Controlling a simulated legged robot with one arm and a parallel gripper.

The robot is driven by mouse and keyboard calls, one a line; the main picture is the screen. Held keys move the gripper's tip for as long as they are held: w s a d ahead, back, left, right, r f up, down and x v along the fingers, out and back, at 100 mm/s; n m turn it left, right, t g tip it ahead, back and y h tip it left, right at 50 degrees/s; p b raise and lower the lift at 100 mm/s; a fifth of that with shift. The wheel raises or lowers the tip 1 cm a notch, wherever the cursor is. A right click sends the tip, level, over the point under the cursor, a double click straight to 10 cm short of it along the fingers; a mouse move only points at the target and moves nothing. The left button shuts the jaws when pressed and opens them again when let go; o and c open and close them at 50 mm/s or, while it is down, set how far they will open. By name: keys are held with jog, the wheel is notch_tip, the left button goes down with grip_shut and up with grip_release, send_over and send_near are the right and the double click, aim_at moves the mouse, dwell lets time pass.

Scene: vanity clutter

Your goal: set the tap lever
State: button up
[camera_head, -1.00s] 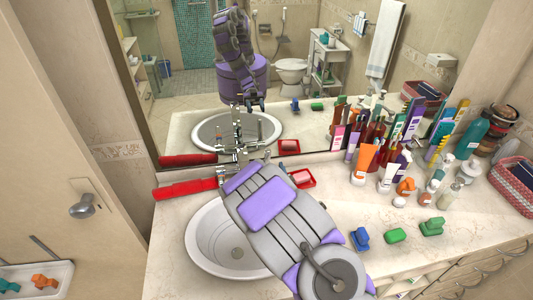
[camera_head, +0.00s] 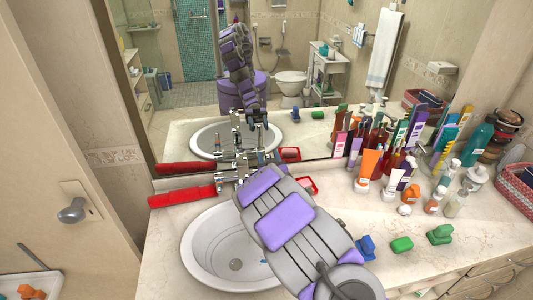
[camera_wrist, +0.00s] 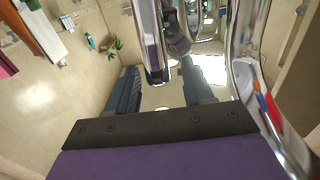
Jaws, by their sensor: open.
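The chrome tap (camera_head: 237,164) stands behind the white basin, in front of the mirror. My gripper reaches over the basin to it in the head view, and its fingers are hard to tell from the chrome there. In the wrist view my gripper (camera_wrist: 160,82) is open, with two dark fingers apart and nothing held between them. Shiny chrome of the tap (camera_wrist: 243,50) rises close by on the right of the wrist view, and more chrome shows beyond the fingers. I cannot tell which part is the lever, its angle, or whether a finger touches it.
The white basin (camera_head: 205,250) lies under my arm. A red-handled item (camera_head: 183,198) lies left of the tap, and a red dish (camera_head: 309,187) is to its right. Several bottles and tubes crowd the counter's right side. A blue block (camera_head: 366,246) and green block (camera_head: 401,244) lie near the front.

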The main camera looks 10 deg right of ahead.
jog(key=shift+w, duration=1.5)
jog(key=shift+c, duration=0.5)
grip_shut()
